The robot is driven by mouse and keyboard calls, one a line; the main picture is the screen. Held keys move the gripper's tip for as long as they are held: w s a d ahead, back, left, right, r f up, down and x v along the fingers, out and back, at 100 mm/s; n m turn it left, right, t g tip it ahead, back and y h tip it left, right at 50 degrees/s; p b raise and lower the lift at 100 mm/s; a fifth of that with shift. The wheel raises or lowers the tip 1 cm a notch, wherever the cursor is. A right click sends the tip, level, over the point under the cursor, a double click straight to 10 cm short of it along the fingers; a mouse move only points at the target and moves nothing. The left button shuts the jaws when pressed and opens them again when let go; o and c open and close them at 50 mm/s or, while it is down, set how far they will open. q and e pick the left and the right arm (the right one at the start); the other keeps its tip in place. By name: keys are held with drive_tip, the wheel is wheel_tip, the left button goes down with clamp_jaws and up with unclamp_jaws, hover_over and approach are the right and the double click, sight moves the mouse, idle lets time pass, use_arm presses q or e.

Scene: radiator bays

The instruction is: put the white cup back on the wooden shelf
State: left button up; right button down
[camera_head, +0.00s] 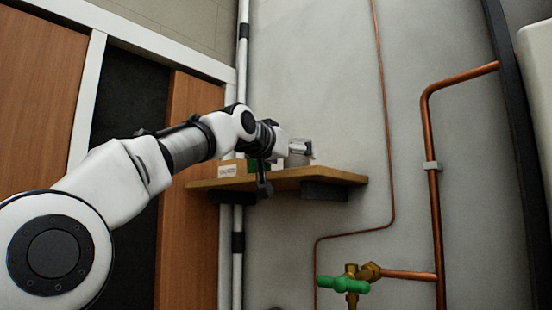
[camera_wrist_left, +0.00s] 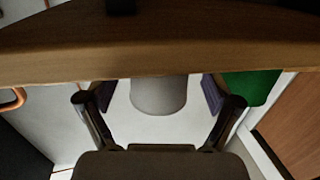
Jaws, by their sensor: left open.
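The white cup (camera_wrist_left: 158,96) shows in the left wrist view, between the fingers of my left gripper (camera_wrist_left: 160,100). The gripper is open, with a gap on each side of the cup. The wooden shelf (camera_wrist_left: 150,58) crosses the top of that view, its edge meeting the cup's upper end in the picture. In the head view my left gripper (camera_head: 298,148) is just above the wooden shelf (camera_head: 335,177), against the grey wall. A small pale shape there may be the cup, but the gripper partly hides it. My right gripper is not in view.
A green item (camera_wrist_left: 252,87) stands beside the cup, near the gripper. A white label (camera_head: 228,171) is at the shelf's left end. The shelf's right end looks clear. Copper pipes (camera_head: 432,190) and a green-handled valve (camera_head: 343,284) are at the lower right.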

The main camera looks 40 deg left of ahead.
use_arm(q)
drive_tip(key=s+b, duration=0.4)
drive_tip(key=s+f+b, duration=0.1)
drive_tip(key=b, duration=0.1)
drive_tip(key=shift+s+d, duration=0.4)
drive_tip(key=b, duration=0.2)
approach(291, 161)
drive_tip(key=r, duration=0.1)
drive_tip(key=shift+s+r, duration=0.1)
drive_tip(key=shift+s, duration=0.05)
